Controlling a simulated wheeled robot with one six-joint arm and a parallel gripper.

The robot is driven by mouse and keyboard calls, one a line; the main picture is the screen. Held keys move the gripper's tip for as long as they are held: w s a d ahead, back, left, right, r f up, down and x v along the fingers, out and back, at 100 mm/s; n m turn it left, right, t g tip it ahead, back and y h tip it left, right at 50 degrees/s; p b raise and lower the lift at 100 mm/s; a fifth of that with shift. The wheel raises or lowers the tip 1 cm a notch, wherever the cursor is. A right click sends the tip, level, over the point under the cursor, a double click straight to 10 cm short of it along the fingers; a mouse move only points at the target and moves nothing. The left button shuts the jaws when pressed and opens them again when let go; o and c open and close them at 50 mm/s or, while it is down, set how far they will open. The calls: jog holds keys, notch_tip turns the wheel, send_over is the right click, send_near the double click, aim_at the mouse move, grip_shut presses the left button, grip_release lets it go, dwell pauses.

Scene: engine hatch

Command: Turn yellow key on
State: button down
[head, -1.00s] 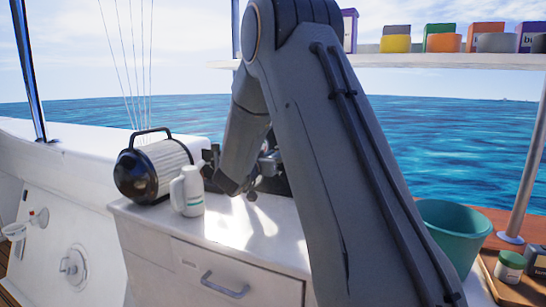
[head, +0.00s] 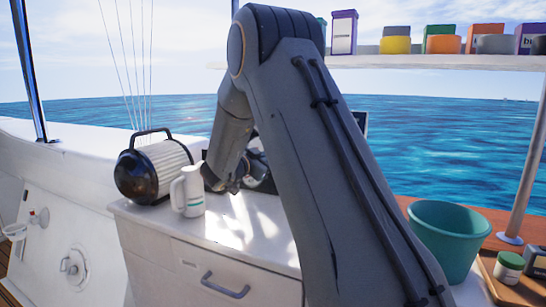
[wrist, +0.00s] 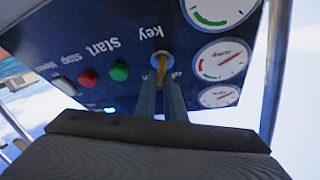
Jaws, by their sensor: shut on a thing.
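The yellow key (wrist: 161,64) sits in the dark blue control panel (wrist: 105,48), next to the printed word "key", which appears upside down in the wrist view. My gripper (wrist: 161,80) is shut on the yellow key, with its two grey fingers on either side of it. Only the key's end near the panel shows between the fingertips. Whether the key is turned is hard to tell. In the head view my gripper (head: 236,178) is small and dark at the back of the white counter, and the key is not visible there.
A green button (wrist: 119,71), a red button (wrist: 88,78) and round gauges (wrist: 221,59) flank the key. In the head view a white jug (head: 187,190) and a black-and-white canister (head: 153,170) stand left of my gripper. A teal bucket (head: 450,235) stands right.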

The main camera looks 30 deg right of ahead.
jog(key=shift+m+g+p, duration=0.25)
jog(key=shift+m+g, duration=0.65)
jog(key=shift+m, duration=1.1)
jog(key=shift+m+g+p, duration=0.2)
jog(key=shift+m+g, duration=0.7)
jog(key=shift+m, duration=1.1)
jog(key=c, duration=1.8)
grip_release()
jog(key=shift+d, duration=0.1)
jog(key=shift+c, duration=0.2)
notch_tip(320, 180, up, 10)
